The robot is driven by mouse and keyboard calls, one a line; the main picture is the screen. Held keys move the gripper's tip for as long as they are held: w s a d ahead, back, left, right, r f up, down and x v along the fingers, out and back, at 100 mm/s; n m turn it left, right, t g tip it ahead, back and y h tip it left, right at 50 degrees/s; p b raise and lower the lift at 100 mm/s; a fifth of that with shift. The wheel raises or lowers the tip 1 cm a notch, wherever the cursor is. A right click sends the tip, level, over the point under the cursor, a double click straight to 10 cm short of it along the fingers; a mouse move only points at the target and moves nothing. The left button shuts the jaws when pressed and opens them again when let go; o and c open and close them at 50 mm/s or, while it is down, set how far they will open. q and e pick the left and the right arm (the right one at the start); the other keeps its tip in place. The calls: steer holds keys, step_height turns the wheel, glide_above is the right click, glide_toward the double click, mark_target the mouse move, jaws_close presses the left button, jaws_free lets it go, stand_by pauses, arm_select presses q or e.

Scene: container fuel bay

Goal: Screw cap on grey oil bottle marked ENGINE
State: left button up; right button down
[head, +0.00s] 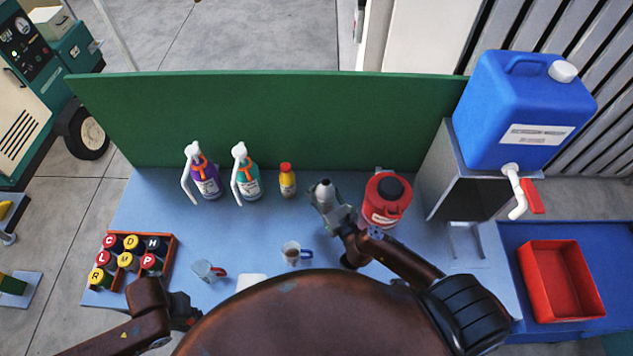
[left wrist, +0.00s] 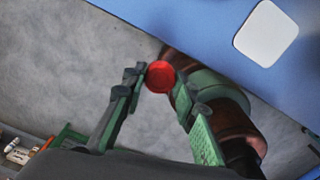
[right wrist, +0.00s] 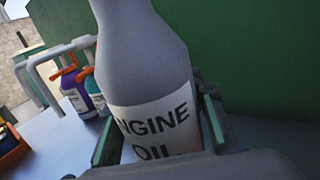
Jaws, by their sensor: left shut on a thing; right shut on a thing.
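The grey oil bottle (head: 324,192) stands upright toward the back of the blue bench in the head view. Its label (right wrist: 158,125) reads "...NGINE OIL" in the right wrist view, where its top is out of frame. In the head view no red cap shows on its neck. My right gripper (head: 335,208) is shut around the bottle's body. My left gripper (left wrist: 158,82) is shut on a small round red cap (left wrist: 160,76), held between its fingertips. In the head view my left arm is low at the left, near the bench's front edge, and the cap is hidden.
Two spray bottles (head: 205,180) and a yellow bottle (head: 287,181) stand left of the grey bottle. A red canister (head: 385,203) stands close on its right. Mugs (head: 291,253), a rack of lettered cans (head: 170,258) and a blue tank (head: 520,110) are around.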

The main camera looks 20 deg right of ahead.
steer(key=shift+s+a+r, duration=0.1)
steer(key=shift+s+r, duration=0.1)
steer(key=shift+s, duration=0.15)
stand_by(0.3)
steer(key=c, duration=2.2)
jaws_free()
jaws_close()
